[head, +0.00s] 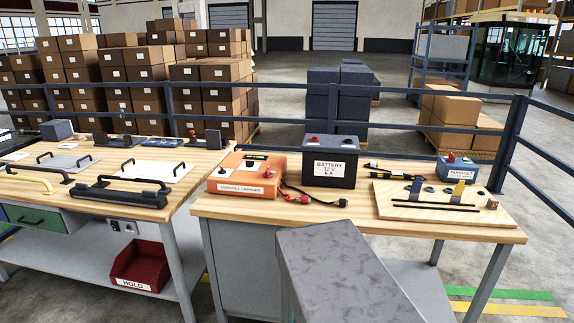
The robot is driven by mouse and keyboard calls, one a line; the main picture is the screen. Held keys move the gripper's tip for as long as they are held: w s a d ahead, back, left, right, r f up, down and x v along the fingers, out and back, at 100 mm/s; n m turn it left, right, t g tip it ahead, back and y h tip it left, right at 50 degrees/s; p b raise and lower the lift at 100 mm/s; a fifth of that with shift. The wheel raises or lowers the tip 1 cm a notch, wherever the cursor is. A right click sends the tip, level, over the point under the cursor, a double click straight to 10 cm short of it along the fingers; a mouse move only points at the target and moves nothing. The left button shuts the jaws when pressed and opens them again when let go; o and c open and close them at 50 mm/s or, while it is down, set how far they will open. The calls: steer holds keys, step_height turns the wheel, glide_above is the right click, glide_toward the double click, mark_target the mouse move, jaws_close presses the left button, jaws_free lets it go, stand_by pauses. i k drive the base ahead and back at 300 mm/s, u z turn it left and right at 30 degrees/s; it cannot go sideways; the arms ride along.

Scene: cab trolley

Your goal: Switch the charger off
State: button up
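The orange charger (246,183) sits on the left part of the right-hand workbench. Its front label is too small to read surely. On its top are a small green-lit display (257,157) and a few small dark and red controls. I cannot tell which control is the power switch or how it is set. Cables run from its right side to a red clamp and a black clamp on the bench. The dark battery (330,168), labelled "BATTERY 12 V", stands upright just right of the charger. My gripper is not in view.
A wooden board (400,208) with dark rods and small parts lies right of the battery. A small blue box (457,169) with a red knob stands behind it. The left bench (180,205) holds handled plates. A red bin (139,268) sits below. A railing runs behind.

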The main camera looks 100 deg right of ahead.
mark_target(267, 174)
steer(key=k, duration=0.95)
steer(key=z, duration=3.85)
steer(key=i, duration=0.1)
steer(key=u, duration=2.45)
steer(key=i, duration=1)
steer(key=z, duration=0.1)
